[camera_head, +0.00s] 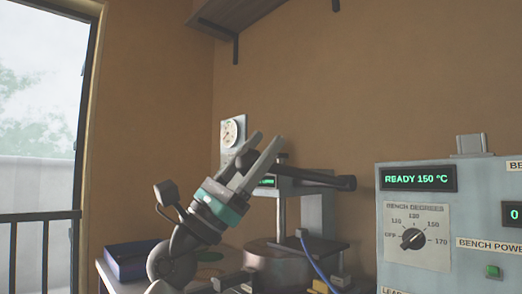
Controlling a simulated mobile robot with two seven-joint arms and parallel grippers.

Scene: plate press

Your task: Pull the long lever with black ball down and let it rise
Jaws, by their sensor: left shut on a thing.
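My right gripper is not in view.
A control box (420,225) reading READY 150 °C stands at the right. A white dial gauge (230,132) is behind my gripper. A blue box (131,260) lies at the left of the table. A shelf (240,12) hangs above; the space below it is clear.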

